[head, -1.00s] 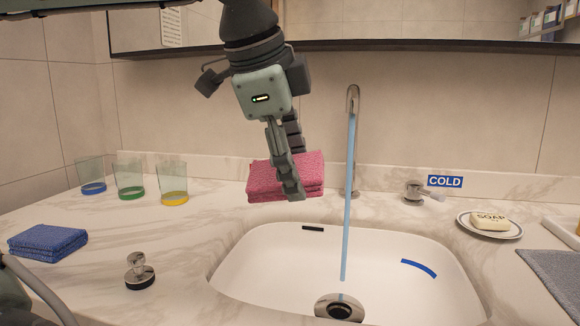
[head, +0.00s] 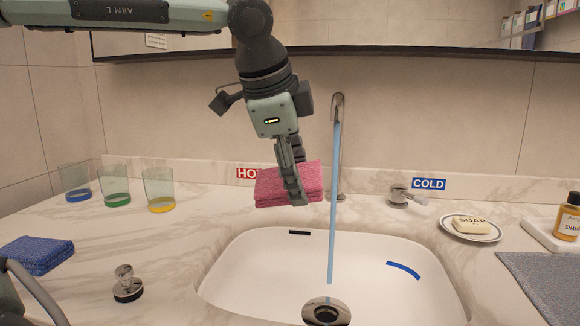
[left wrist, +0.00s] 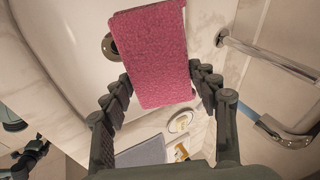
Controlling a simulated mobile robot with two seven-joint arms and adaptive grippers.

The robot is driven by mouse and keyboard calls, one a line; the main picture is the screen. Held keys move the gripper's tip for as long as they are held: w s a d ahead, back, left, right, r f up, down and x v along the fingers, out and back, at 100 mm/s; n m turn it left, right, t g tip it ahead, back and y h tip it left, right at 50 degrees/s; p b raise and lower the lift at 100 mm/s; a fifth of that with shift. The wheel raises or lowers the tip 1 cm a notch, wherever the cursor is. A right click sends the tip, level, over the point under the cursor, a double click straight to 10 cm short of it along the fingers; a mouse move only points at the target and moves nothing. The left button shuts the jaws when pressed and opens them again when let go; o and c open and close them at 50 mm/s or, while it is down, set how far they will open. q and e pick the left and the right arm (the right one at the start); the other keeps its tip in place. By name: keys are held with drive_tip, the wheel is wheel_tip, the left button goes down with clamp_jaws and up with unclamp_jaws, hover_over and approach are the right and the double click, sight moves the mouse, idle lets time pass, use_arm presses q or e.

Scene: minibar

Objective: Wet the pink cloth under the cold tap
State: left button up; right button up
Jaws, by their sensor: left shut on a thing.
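My left gripper (head: 293,182) is shut on the folded pink cloth (head: 309,185), holding it above the back left rim of the white sink (head: 270,262). In the left wrist view the pink cloth (left wrist: 155,55) sits between both fingers. A blue water stream (head: 333,215) falls from the tall spout (head: 338,101) towards the drain (head: 326,312). The cloth's right edge is just left of the stream, with a small gap in the picture. The cold tap (head: 401,195) is beside the COLD label (head: 429,184). A dark part at the wrist view's lower left resembles my right gripper (left wrist: 30,155); its jaw state is unclear.
A red HOT label (head: 246,173) is partly hidden behind the cloth. Glasses (head: 116,186), a blue cloth (head: 37,255) and a metal stopper (head: 126,284) stand left. Soap on a dish (head: 471,228), a bottle (head: 567,217) and a grey mat (head: 545,285) are right.

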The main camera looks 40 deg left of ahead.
use_arm(q)
drive_tip(key=w, duration=0.1)
drive_tip(key=w+p, duration=0.1)
drive_tip(key=shift+w+a+f, duration=0.2)
drive_tip(key=shift+w+a, duration=0.1)
drive_tip(key=shift+w, duration=0.05)
use_arm(e)
drive_tip(key=s+a+p+x, duration=0.1)
drive_tip(key=p+x, duration=0.1)
drive_tip(key=x, duration=0.4)
use_arm(q)
drive_tip(key=w+a+f+b, duration=0.1)
drive_tip(key=w+b, duration=0.1)
drive_tip(key=w, duration=0.4)
drive_tip(key=shift+f+b, duration=0.2)
drive_tip(key=shift+b, duration=0.2)
use_arm(e)
drive_tip(key=shift+s+r, duration=0.2)
drive_tip(key=shift+r, duration=1.95)
use_arm(q)
drive_tip(key=shift+a, duration=0.1)
